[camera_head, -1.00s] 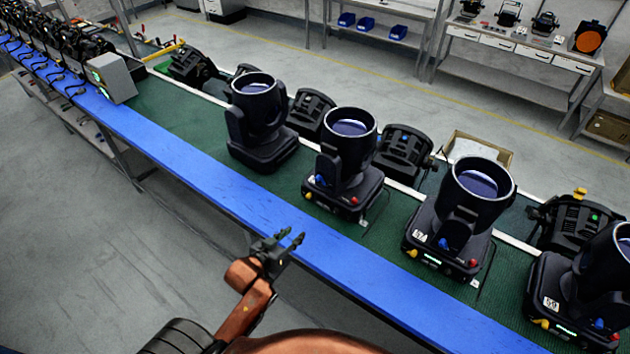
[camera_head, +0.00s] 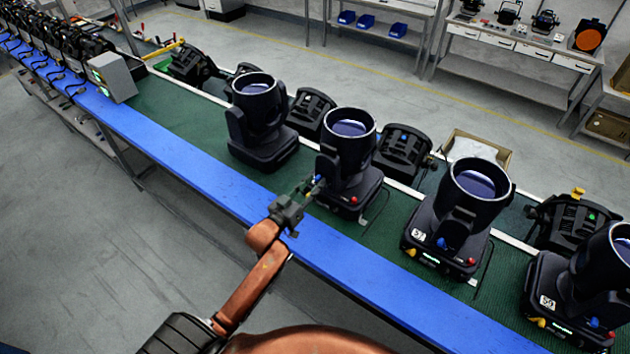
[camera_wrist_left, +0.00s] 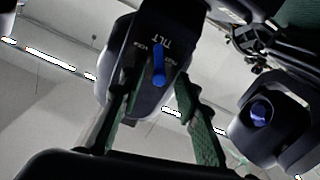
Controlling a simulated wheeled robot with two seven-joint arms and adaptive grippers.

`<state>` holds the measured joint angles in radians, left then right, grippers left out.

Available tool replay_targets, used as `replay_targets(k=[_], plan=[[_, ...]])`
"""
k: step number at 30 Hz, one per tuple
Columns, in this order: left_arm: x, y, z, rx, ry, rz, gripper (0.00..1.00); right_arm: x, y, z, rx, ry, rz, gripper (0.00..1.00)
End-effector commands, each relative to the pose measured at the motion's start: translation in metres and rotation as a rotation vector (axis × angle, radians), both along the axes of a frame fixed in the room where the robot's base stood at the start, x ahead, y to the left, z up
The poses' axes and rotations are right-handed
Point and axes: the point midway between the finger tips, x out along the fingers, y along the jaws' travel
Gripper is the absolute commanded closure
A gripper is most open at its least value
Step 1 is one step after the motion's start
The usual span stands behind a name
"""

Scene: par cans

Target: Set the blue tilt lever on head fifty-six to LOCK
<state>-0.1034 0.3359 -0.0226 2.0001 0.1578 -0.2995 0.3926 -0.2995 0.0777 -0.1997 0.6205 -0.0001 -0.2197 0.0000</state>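The moving head (camera_head: 349,150) in front of my left gripper stands second from the left of the large upright heads on the green belt. Its number tag is hidden behind the gripper. My left gripper (camera_head: 308,186) is at the near left side of its base. In the left wrist view, the blue tilt lever (camera_wrist_left: 158,66) sticks out from a dark panel marked TILT, with small lettering on both sides that is hard to read. The left gripper's fingers (camera_wrist_left: 157,88) are open, one on each side of the lever, with visible gaps. My right gripper is not in view.
Heads tagged 57 (camera_head: 459,214) and 59 (camera_head: 585,285) stand to the right, an untagged-looking one (camera_head: 260,122) to the left. The blue rail (camera_head: 205,180) runs along the belt's near edge. A red knob (camera_head: 355,199) sits on the same base. The floor in front is clear.

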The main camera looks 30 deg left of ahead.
Motion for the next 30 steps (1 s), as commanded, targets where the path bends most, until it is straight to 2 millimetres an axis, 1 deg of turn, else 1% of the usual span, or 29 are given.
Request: replay_targets(k=[1,4,12,25,30], plan=[[0.0044,-0.0005,0.0004,-0.001,0.000,0.000,0.70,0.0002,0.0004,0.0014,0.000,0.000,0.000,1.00],[0.0087,-0.0010,0.0002,0.000,0.000,0.000,0.70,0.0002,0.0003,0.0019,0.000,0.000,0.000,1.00],[0.0093,-0.0010,-0.0007,0.000,0.001,0.000,0.71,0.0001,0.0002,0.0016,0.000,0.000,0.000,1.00],[0.0091,-0.0008,-0.0006,0.001,0.001,0.000,1.00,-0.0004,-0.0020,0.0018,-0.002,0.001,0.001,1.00],[0.0091,-0.0009,-0.0006,0.001,0.001,0.000,1.00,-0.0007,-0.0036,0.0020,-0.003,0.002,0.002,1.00]])
